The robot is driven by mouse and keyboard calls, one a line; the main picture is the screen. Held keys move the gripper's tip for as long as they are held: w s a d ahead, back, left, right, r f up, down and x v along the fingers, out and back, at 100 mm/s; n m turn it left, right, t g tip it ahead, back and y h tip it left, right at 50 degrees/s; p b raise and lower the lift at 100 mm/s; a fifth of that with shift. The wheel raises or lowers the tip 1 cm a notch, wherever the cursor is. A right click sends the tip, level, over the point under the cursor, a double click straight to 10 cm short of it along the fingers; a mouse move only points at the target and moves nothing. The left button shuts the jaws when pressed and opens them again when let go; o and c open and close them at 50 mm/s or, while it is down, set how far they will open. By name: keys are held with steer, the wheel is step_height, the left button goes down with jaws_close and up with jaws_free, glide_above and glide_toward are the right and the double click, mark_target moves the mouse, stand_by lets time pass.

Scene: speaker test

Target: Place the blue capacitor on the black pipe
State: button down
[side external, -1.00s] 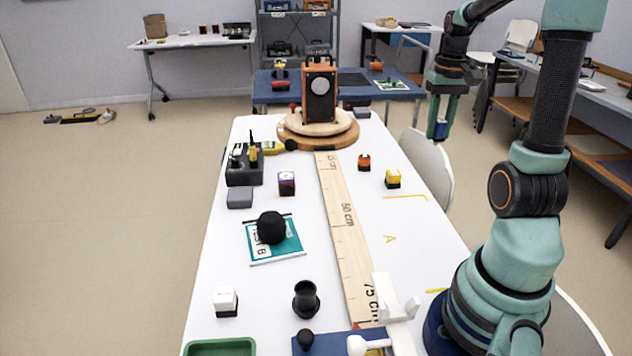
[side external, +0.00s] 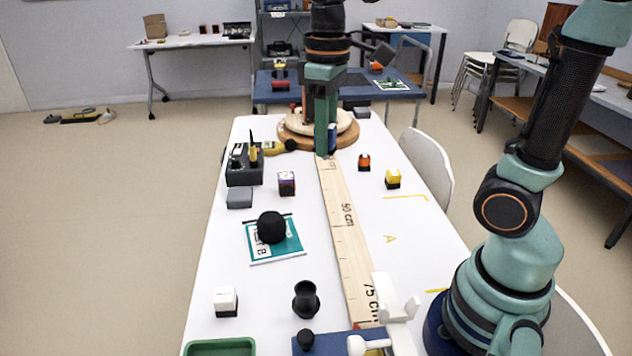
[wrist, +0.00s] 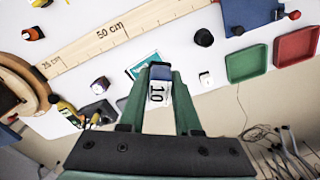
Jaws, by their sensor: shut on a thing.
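My gripper (side external: 324,145) hangs pointing down over the far end of the white table, in front of the round wooden stand. It is shut on the blue capacitor (side external: 332,140), partly hidden behind a finger in the side view. In the wrist view the capacitor (wrist: 160,71) sits between the fingertips (wrist: 159,80) and shows a white label reading "10". The black pipe (side external: 306,300) stands upright near the front of the table, well apart from my gripper. It also shows in the wrist view (wrist: 204,37), right of the capacitor.
A white block (side external: 225,302), a green tray (side external: 220,347) and a blue board (side external: 325,344) lie around the pipe. A wooden ruler (side external: 346,235) runs along the table. A dark box (side external: 244,172) stands left.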

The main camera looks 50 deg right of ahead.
mark_target(306, 288)
steer(key=s+a+r+n, duration=0.2)
steer(key=s+a+n, duration=0.3)
steer(key=a, duration=0.6)
steer(key=shift+n, duration=0.3)
steer(key=f, duration=2)
steer(key=shift+a, duration=0.25)
steer(key=shift+f, duration=0.25)
steer(key=c, duration=0.6)
jaws_free()
steer(key=shift+r, duration=0.1)
